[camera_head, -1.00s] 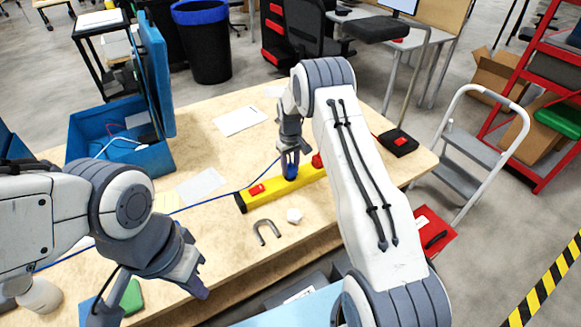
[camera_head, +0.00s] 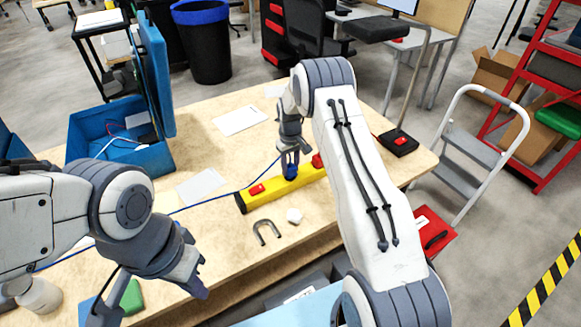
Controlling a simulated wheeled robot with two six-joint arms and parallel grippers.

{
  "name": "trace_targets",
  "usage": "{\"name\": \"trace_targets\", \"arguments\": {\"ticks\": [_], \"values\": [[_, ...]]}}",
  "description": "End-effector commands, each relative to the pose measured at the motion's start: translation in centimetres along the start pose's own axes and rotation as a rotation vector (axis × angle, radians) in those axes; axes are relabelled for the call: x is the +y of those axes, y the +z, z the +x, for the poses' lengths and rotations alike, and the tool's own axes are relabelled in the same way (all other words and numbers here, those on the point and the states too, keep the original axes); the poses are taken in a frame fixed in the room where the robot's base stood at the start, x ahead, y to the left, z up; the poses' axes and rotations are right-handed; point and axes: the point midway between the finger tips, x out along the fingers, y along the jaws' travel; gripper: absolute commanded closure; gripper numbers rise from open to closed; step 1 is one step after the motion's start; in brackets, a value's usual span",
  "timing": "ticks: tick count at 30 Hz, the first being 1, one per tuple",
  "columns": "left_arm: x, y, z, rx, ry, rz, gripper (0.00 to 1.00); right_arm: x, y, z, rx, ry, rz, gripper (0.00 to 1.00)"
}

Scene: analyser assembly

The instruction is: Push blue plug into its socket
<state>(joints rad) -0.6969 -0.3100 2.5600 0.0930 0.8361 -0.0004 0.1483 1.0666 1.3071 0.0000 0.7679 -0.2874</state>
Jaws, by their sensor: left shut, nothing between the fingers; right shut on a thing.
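The blue plug (camera_head: 290,172) stands at the yellow bar (camera_head: 262,204), which lies on the table. A blue cable (camera_head: 222,198) runs from the plug to the left across the table. My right gripper (camera_head: 290,158) reaches down from above and is shut on the blue plug. How deep the plug sits in its socket cannot be told, as the fingers and plug cover that spot. A red plug (camera_head: 317,160) sits further right on the bar, partly behind my arm. My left gripper (camera_head: 200,284) is shut and empty over the table's front left edge.
A grey horseshoe-shaped piece (camera_head: 266,231) and a white nut-like piece (camera_head: 294,216) lie in front of the bar. An open blue box (camera_head: 120,160) stands at the back left. A black device with a red button (camera_head: 398,142) is at the right.

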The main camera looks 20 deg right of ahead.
Motion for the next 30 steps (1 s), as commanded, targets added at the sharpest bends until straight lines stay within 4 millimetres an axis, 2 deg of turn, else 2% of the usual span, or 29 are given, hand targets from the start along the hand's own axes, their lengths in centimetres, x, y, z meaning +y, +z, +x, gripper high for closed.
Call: {"name": "trace_targets", "arguments": {"ticks": [22,23,25,30], "values": [[-0.1,0.1,0.9,0.000,0.000,0.000,1.00,0.0,0.0,1.3,0.001,0.000,0.000,1.00],[-0.1,0.1,0.8,0.000,0.000,0.000,1.00,0.0,0.0,1.2,0.001,0.000,0.000,0.51],[-0.1,0.0,0.8,0.000,0.000,0.000,1.00,0.0,0.0,1.2,0.001,0.000,0.000,0.24],[-0.1,0.0,0.8,0.000,0.000,0.000,1.00,0.0,0.0,1.2,0.000,0.000,0.000,0.23]]}}
